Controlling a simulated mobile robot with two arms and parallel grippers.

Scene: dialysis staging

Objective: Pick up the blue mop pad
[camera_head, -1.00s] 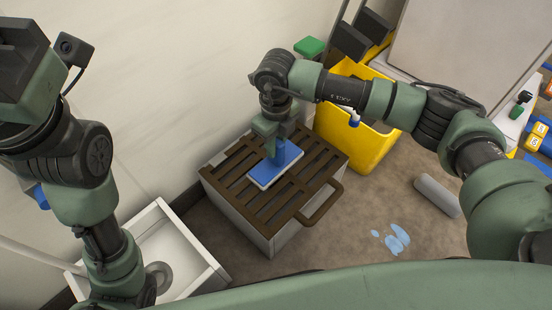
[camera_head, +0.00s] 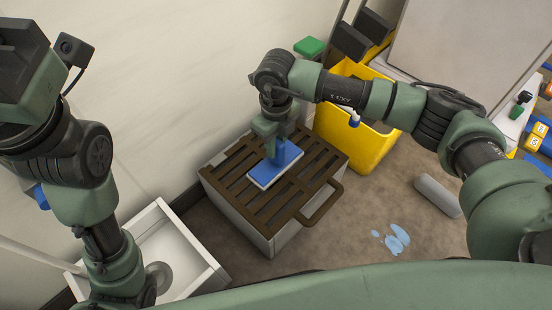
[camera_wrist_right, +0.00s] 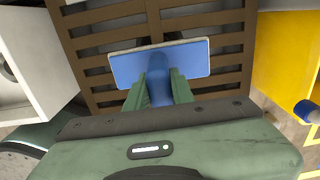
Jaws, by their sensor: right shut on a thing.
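The blue mop pad (camera_head: 265,178) is a flat blue rectangle with a pale edge and an upright blue grip on top. It is over the brown slatted top of a box; I cannot tell whether it touches the slats. My right gripper (camera_head: 277,143) comes down from above and is shut on the pad's blue grip. In the right wrist view the pad (camera_wrist_right: 195,58) lies ahead of the fingers, and the gripper (camera_wrist_right: 159,90) has the grip between its two green fingers. My left arm is at the left; its gripper is not visible.
The slatted box (camera_head: 225,200) has a brown loop handle at its front right. A yellow bucket (camera_head: 370,150) stands behind it to the right. A white basin (camera_head: 205,270) is at the lower left. A grey cylinder (camera_head: 437,196) and a light blue puddle (camera_head: 397,240) are on the floor.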

